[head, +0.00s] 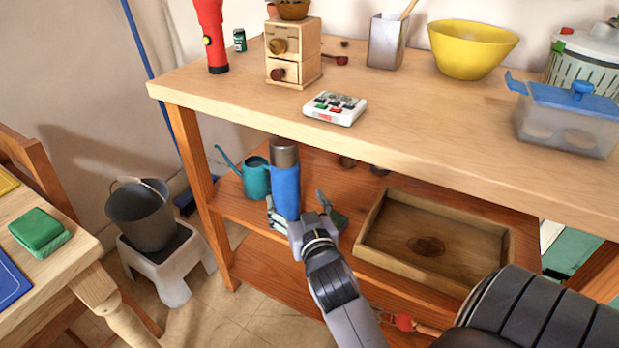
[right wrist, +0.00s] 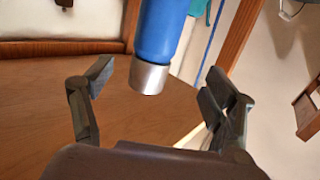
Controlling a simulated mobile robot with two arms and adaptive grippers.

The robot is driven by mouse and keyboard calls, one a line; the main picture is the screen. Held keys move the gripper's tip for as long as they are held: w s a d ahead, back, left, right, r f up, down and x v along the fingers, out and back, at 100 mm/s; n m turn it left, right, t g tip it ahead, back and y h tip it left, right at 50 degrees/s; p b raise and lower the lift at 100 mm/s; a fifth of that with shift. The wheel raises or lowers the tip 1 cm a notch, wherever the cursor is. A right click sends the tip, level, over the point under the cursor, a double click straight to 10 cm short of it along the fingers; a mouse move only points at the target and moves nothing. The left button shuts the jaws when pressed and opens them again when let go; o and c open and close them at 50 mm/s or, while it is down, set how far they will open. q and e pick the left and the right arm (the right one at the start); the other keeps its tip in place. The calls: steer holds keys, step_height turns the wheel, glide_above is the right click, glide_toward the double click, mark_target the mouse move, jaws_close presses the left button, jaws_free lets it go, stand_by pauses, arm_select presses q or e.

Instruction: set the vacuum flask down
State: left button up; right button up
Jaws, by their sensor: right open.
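The vacuum flask (head: 286,187), blue with a metallic cap, stands upright at the front left of the middle shelf (head: 232,205); its base is partly hidden by my gripper. My right gripper (head: 297,206) is open in front of it. In the right wrist view, which looks upside down, the flask (right wrist: 165,35) shows between the spread fingers of the right gripper (right wrist: 158,75), with a gap on each side. Neither finger visibly touches it. My left gripper is not in view.
A teal watering can (head: 256,178) stands just left of the flask, and a wooden tray (head: 375,222) lies to the right. The top board (head: 430,125) overhangs the shelf. A grey bucket (head: 141,220) sits on a stool (head: 170,268) at the left.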

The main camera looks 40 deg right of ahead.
steer(key=s+a+f+n+g+y, duration=0.3)
steer(key=s+a+f+g, duration=0.3)
steer(key=s+f, duration=0.3)
steer(key=s+a+f+n+g+y, duration=0.3)
steer(key=s+a+f+g, duration=0.2)
steer(key=s+f, duration=0.4)
steer(key=s, duration=0.4)
steer(key=shift+a+f+g, duration=0.15)
steer(key=shift+a+g, duration=0.2)
steer(key=shift+g, duration=0.05)
